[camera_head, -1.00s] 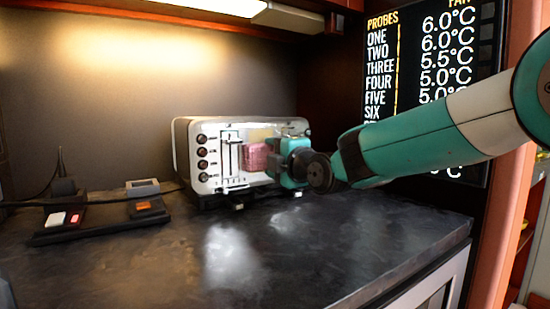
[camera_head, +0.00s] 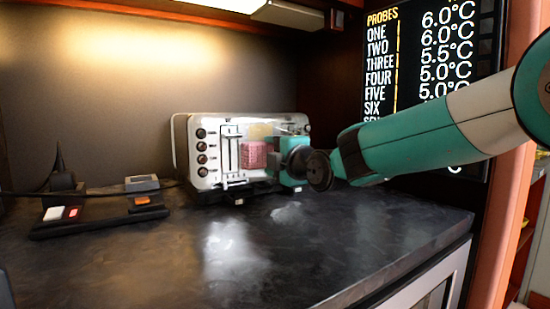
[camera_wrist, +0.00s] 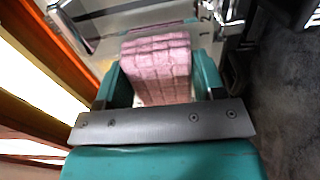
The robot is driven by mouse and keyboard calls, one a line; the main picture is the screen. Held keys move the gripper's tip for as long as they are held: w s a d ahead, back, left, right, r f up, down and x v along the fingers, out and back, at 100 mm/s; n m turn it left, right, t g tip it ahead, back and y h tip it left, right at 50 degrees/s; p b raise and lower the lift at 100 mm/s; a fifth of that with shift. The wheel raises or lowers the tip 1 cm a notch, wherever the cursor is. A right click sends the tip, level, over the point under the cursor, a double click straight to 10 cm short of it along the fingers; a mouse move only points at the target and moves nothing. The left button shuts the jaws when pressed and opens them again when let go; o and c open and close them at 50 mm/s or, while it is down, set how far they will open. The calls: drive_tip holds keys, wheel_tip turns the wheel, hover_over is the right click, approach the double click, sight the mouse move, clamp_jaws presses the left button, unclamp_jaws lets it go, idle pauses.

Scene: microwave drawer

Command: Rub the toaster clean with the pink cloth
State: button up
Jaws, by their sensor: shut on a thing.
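The toaster (camera_head: 208,160) is a white and silver box with a column of dark knobs and a lever slot on its front. It stands upright on the dark counter against the back wall. My gripper (camera_head: 272,158) is shut on the pink cloth (camera_head: 254,156) and holds it at the middle of the toaster's front. In the wrist view the folded pink cloth (camera_wrist: 158,68) sits between the teal fingers, with the toaster's front (camera_wrist: 115,20) just beyond. The cloth looks to be against the front face, but contact is hard to tell. My gripper hides the front's right part.
A dark low stand (camera_head: 100,222) with white, red and orange switches lies on the counter (camera_head: 200,260) left of the toaster, with a cable behind. The counter in front is clear. A temperature board (camera_head: 430,80) hangs at the right.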

sight(268, 134)
drive_tip(key=shift+r, duration=0.45)
drive_tip(key=shift+r+p, duration=0.45)
drive_tip(key=shift+r, duration=0.45)
drive_tip(key=shift+r, duration=0.1)
drive_tip(key=shift+r+p, duration=0.45)
drive_tip(key=shift+r, duration=0.35)
drive_tip(key=shift+f, duration=0.2)
drive_tip(key=shift+f+b, duration=0.8)
drive_tip(key=shift+b, duration=0.1)
drive_tip(key=shift+f, duration=0.15)
